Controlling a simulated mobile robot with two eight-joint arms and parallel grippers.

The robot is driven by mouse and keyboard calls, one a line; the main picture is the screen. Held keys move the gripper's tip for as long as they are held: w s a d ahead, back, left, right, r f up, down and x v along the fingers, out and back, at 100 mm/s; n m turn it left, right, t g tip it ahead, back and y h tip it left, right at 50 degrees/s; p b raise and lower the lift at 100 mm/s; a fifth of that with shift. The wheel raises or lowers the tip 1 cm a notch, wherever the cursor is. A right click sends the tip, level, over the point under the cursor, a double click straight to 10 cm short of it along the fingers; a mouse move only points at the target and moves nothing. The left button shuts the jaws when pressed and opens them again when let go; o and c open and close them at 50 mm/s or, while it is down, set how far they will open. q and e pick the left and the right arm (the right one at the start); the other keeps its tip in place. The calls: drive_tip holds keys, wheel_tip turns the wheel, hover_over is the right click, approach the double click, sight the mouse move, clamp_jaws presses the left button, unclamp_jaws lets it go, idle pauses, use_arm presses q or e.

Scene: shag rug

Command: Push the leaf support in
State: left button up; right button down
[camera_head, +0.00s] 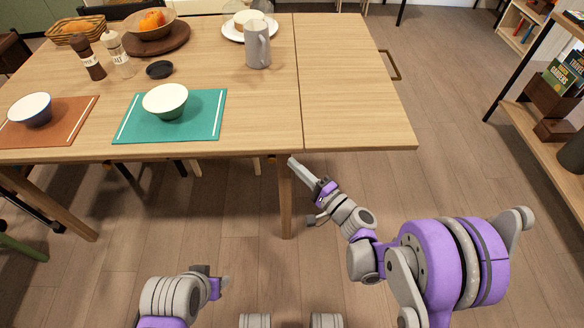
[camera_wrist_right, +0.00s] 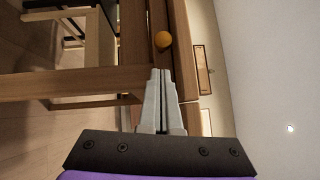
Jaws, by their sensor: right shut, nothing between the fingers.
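The wooden table (camera_head: 240,110) has a leaf (camera_head: 350,90) at its right end, level with the top along a thin seam. My right gripper (camera_head: 293,162) is shut and empty, its tips by the near table edge close to the seam and a table leg (camera_head: 286,200). In the right wrist view the shut fingers (camera_wrist_right: 162,72) point at an orange round knob (camera_wrist_right: 163,40) near wooden rails under the table. I cannot tell whether they touch it. The leaf support itself is not clearly distinguishable. My left gripper (camera_head: 220,285) is low at the front, its fingers unclear.
A wooden loop (camera_head: 390,65) sticks out beyond the leaf's right edge. A grey pitcher (camera_head: 257,44), a green placemat (camera_head: 208,118) with a bowl (camera_head: 165,101), and other tableware stand on the table. A shelf (camera_head: 545,130) is at the right. Floor between is clear.

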use_arm(q)
drive_tip(key=shift+s+d+r+p, duration=0.15)
drive_tip(key=shift+d+r+p, duration=0.1)
drive_tip(key=shift+r+p, duration=0.15)
use_arm(e)
drive_tip(key=v, duration=1)
drive_tip(key=shift+d, duration=0.55)
drive_tip(key=shift+a, duration=0.1)
drive_tip(key=s+a+f+n+g+h, duration=0.2)
drive_tip(key=s+a+n+g+h, duration=0.15)
drive_tip(key=s+n+g, duration=0.45)
drive_tip(key=s+d+n+g+h, duration=0.2)
drive_tip(key=s+d+n+h, duration=0.1)
drive_tip(key=s+d+h, duration=0.9)
use_arm(q)
wheel_tip(320, 180, up, 26)
drive_tip(key=w+t+p, duration=0.1)
drive_tip(key=p, duration=2.2)
use_arm(e)
wheel_tip(320, 180, up, 26)
drive_tip(key=t+y, duration=0.1)
drive_tip(key=y, duration=0.1)
drive_tip(key=shift+s+d, duration=0.4)
